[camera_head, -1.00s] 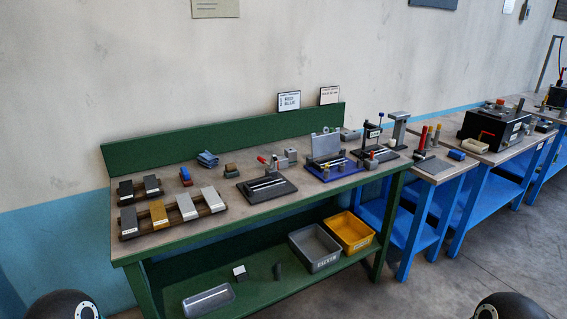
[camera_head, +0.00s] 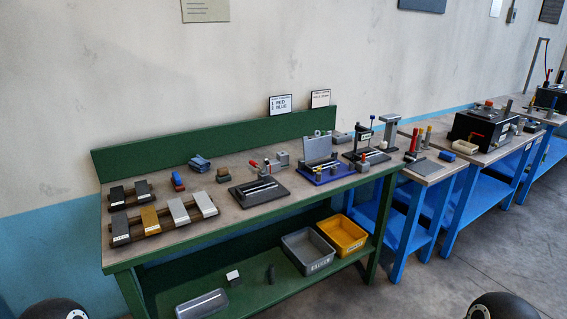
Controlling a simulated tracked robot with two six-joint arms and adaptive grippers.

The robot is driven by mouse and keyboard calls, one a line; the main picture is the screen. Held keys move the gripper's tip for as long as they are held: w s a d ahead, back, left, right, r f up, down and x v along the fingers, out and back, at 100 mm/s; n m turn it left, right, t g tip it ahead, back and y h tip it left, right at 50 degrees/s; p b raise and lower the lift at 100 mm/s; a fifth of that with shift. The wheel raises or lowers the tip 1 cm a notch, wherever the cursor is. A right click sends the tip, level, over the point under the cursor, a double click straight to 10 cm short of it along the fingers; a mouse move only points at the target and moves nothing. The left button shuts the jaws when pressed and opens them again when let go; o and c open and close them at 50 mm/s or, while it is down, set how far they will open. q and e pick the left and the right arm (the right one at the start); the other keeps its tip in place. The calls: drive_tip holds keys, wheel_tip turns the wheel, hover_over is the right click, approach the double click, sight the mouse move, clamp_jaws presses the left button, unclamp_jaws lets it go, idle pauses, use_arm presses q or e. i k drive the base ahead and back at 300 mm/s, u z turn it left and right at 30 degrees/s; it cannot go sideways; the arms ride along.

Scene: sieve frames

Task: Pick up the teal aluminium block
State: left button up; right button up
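I cannot make out a block that is clearly teal. A small blue block (camera_head: 177,177) with a reddish part below it sits on the green bench, behind the rack of larger blocks. A small grey-brown block (camera_head: 222,174) sits to its right. The rack at the bench's left end holds a dark grey block (camera_head: 121,229), a gold block (camera_head: 150,219), a light grey block (camera_head: 178,211) and a silver block (camera_head: 205,204). Neither of my grippers is in view; only dark rounded parts of mine show at the bottom edge.
Blue tables (camera_head: 405,218) continue to the right. Floor in front is open.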

sight(282, 157)
drive_tip(key=u, duration=1.3)
drive_tip(key=i, duration=0.1)
drive_tip(key=z, duration=2.9)
drive_tip(key=i, duration=3.3)
drive_tip(key=u, duration=2.5)
